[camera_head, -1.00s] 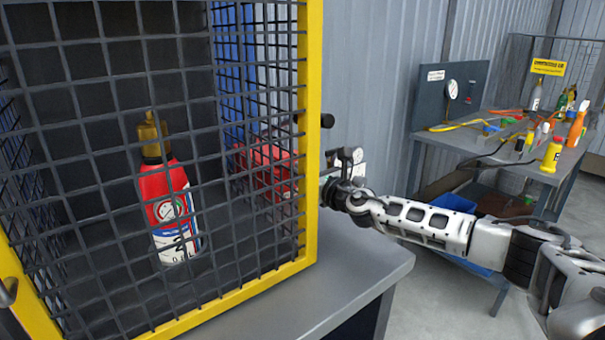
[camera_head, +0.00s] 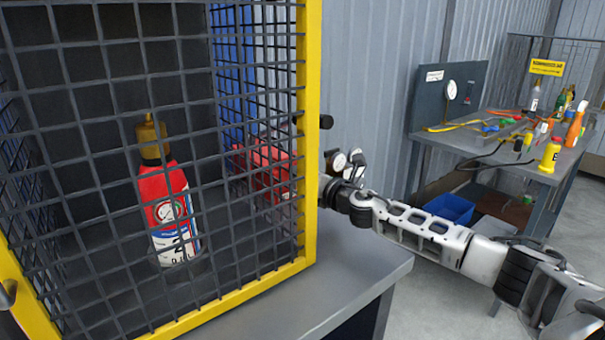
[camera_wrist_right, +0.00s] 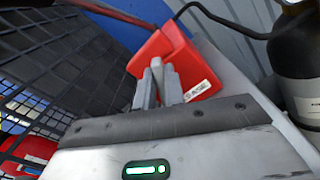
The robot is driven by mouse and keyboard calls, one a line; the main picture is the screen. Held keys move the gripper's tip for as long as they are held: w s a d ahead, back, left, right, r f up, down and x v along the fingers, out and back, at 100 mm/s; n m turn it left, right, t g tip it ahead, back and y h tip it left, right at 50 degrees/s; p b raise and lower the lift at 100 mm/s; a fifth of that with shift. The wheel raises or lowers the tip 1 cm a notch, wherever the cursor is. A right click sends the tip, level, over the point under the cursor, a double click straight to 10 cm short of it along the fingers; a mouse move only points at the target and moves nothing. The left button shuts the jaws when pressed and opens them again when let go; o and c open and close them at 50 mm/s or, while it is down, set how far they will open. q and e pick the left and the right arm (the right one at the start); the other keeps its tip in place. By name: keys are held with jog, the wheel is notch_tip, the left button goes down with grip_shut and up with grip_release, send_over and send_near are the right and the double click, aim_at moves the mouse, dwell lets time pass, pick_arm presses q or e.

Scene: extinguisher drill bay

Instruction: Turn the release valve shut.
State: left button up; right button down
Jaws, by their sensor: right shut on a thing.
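A red shape (camera_head: 262,168) behind the side mesh looks like the same valve.
A yellow-framed mesh cage (camera_head: 311,100) holds a red extinguisher (camera_head: 167,210) on a grey bench (camera_head: 365,275). A dark cylinder (camera_wrist_right: 298,65) stands right of the valve in the wrist view. A cluttered worktable (camera_head: 545,165) stands at back right.

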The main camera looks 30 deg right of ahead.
jog(key=m+p, duration=0.1)
jog(key=m, duration=0.5)
jog(key=shift+d+f+m+p, duration=0.2)
jog(key=shift+m+p, duration=0.1)
jog(key=shift+p, duration=0.05)
jog(key=m, duration=0.1)
jog(key=m+p, duration=0.1)
jog(key=m, duration=0.2)
jog(key=shift+f+m+p, duration=0.25)
jog(key=shift+m+p, duration=0.1)
jog(key=shift+m, duration=0.05)
jog(key=c, duration=1.5)
grip_release()
jog(key=s, duration=0.5)
jog(key=s+d, duration=0.1)
jog(key=s, duration=0.4)
jog(key=s+b, duration=0.1)
jog(key=s, duration=0.5)
jog(key=shift+d, duration=0.2)
jog(key=shift+f, duration=0.1)
